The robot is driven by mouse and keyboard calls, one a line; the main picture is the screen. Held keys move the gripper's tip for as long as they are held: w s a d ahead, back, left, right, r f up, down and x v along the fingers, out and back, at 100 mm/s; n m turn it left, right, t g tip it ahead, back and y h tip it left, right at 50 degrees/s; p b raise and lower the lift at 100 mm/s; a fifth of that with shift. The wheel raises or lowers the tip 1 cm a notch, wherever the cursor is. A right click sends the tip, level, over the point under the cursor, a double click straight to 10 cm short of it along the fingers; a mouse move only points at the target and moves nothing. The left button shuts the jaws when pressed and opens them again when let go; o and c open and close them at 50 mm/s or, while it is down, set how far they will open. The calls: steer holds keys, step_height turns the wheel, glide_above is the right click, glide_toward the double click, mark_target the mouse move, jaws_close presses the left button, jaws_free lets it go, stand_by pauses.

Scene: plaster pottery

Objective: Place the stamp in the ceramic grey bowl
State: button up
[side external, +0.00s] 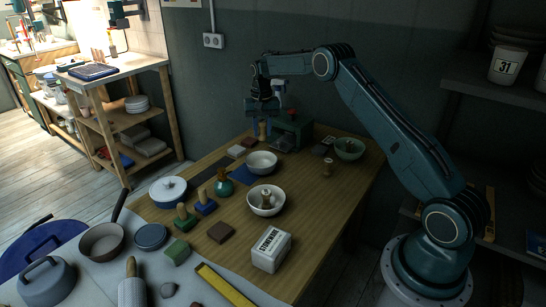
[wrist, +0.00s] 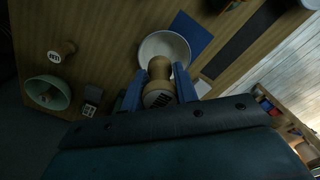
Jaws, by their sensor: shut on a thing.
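My gripper (side external: 262,121) is shut on a wooden stamp (side external: 262,132), holding it above the back of the table. In the wrist view the stamp (wrist: 159,66) sits between the two blue fingers of my gripper (wrist: 158,78), and its end with dark marks faces the camera. A pale grey-white bowl (side external: 262,160) stands on the table at the edge of a blue sheet, in front of the gripper in the side view. In the wrist view this bowl (wrist: 164,43) shows behind the stamp, partly covered by it. Its inside looks empty.
A green bowl (side external: 349,150) and a second stamp (side external: 328,168) stand to the right. A dark green box (side external: 293,128) is close beside the gripper. A blue sheet (wrist: 189,33) lies by the pale bowl.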

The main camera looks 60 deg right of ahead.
mark_target(261, 154)
steer(key=shift+w+d+f, duration=0.55)
steer(key=shift+w+d, duration=0.15)
steer(key=shift+w, duration=0.05)
steer(key=shift+w+d+f, duration=0.55)
steer(key=shift+w+d, duration=0.15)
steer(key=shift+f, duration=0.15)
steer(key=shift+f, duration=5.4)
steer(key=o, duration=1)
steer(key=shift+r, duration=0.15)
